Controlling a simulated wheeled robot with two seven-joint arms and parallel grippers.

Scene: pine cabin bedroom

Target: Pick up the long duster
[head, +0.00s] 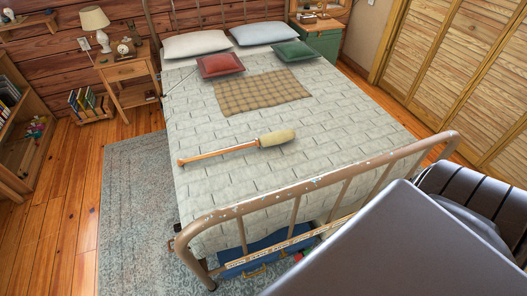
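The long duster (238,147) lies on the grey patterned bedspread, near the foot half of the bed (340,130). Its thin wooden handle points left and its thick pale olive head (277,138) points right. Nothing covers it. The metal foot rail of the bed stands between my viewpoint and the duster. Neither of my grippers shows in the head view. A large grey panel and a dark ribbed part at the lower right look like parts of my own body.
The metal footboard (318,184) is a raised obstacle. Pillows and a checked cloth (261,91) lie farther up the bed. A nightstand (127,69) and shelf (22,125) stand left. The blue rug (135,200) looks clear. A blue case (265,247) sits under the bed's foot.

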